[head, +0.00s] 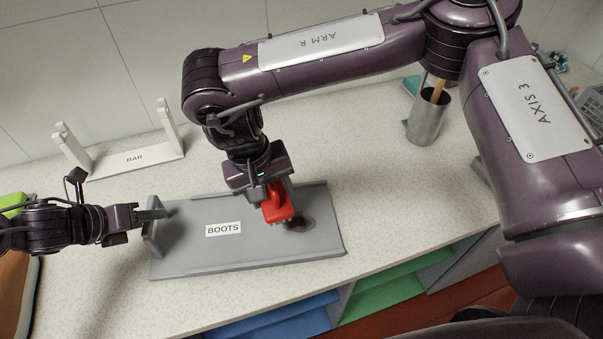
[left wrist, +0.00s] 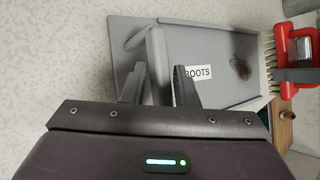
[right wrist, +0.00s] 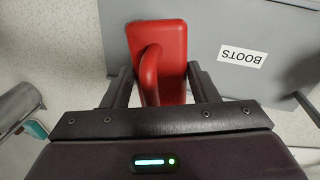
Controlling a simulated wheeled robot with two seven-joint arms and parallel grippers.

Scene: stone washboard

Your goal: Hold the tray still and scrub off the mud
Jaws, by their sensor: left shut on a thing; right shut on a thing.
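The grey tray (head: 195,258) labelled BOOTS lies on the counter, with a dark brown mud patch (head: 302,225) near its right end. The mud also shows in the left wrist view (left wrist: 241,67). My left gripper (head: 154,215) is shut on the upright handle (left wrist: 157,62) at the tray's left end. My right gripper (head: 268,188) is shut on the handle of a red brush (head: 279,207), bristles down. The brush is at the mud's upper left in the head view and partly hides it. Whether the bristles touch the tray is unclear. The right wrist view shows the red brush top (right wrist: 172,50).
A white rack marked BAR (head: 134,159) stands behind the tray. A metal canister (head: 427,120) holding a wooden-handled item stands at the back right. A green item (head: 14,203) is at the far left. Counter right of the tray is clear; blue and green shelves (head: 400,287) lie below its front edge.

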